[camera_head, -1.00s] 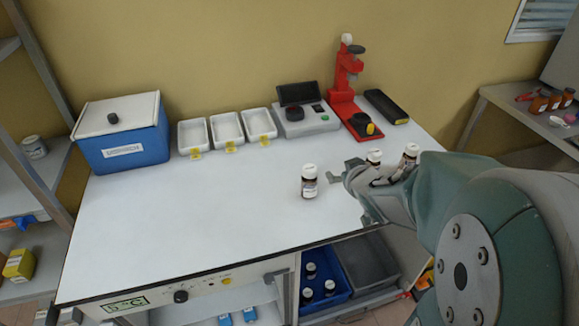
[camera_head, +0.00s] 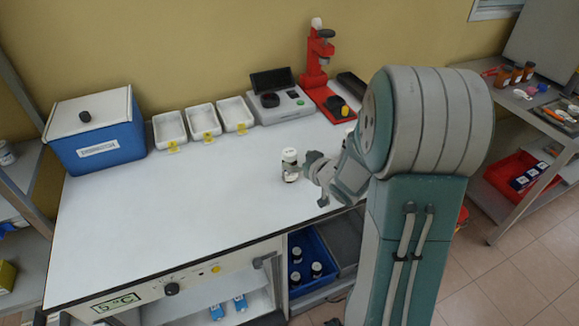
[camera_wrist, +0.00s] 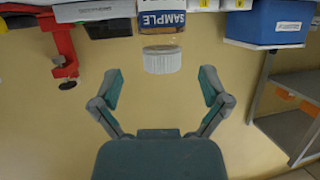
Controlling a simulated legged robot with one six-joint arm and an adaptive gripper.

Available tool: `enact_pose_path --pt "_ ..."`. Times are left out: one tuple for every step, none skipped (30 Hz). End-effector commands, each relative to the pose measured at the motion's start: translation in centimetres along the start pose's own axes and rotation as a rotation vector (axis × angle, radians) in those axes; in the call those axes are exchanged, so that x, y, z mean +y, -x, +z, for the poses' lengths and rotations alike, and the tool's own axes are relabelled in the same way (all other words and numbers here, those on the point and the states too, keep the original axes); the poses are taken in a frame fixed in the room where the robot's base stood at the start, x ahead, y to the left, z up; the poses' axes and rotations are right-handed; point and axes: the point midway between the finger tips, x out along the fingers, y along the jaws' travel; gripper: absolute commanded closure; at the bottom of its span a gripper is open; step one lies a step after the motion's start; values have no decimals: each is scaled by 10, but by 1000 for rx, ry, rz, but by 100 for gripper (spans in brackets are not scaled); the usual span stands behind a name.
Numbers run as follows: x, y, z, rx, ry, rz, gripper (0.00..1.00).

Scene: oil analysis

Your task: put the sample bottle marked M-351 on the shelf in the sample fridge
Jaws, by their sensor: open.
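A brown sample bottle with a white cap (camera_head: 290,165) stands upright on the white bench. In the wrist view, which is upside down, its cap (camera_wrist: 162,60) and a blue label reading SAMPLE show; the M number cannot be read. My gripper (camera_head: 314,176) is open just right of this bottle, its fingers (camera_wrist: 160,80) spread either side of the cap's line, not touching it. A unit with a 5 °C display (camera_head: 116,302) is built in under the bench's front left; its open space holds blue items (camera_head: 217,311).
A blue lidded box (camera_head: 97,158), white trays (camera_head: 202,118), a grey instrument (camera_head: 280,105) and a red stand (camera_head: 320,80) line the bench's back. A blue crate of bottles (camera_head: 311,250) sits below. The bench's left middle is clear. My arm hides its right part.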

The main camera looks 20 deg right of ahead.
Motion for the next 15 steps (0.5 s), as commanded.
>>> enact_pose_path --pt "-2 -9 0 0 0 -3 5" --pt "-2 -14 -1 0 0 -3 5" --pt "-3 -21 -1 0 1 -4 5" --pt "-2 -25 -2 0 0 -3 5" --pt "-2 -29 -1 -1 -1 -2 5" --pt "-2 -34 -1 0 0 -2 5" --pt "-2 -37 -2 0 0 -2 5" --pt "-2 -39 -2 0 0 -2 5" --pt "-2 -41 -1 -1 -1 -1 5" --pt "-2 -42 -1 -1 -1 0 5" --pt "-1 -42 -2 -1 -1 0 5" --pt "-1 -42 -2 0 -1 0 5" --pt "-1 -42 -2 0 -1 0 5" --pt "-1 -41 -2 0 -1 0 5" --pt "-1 -41 -2 0 -1 0 5"
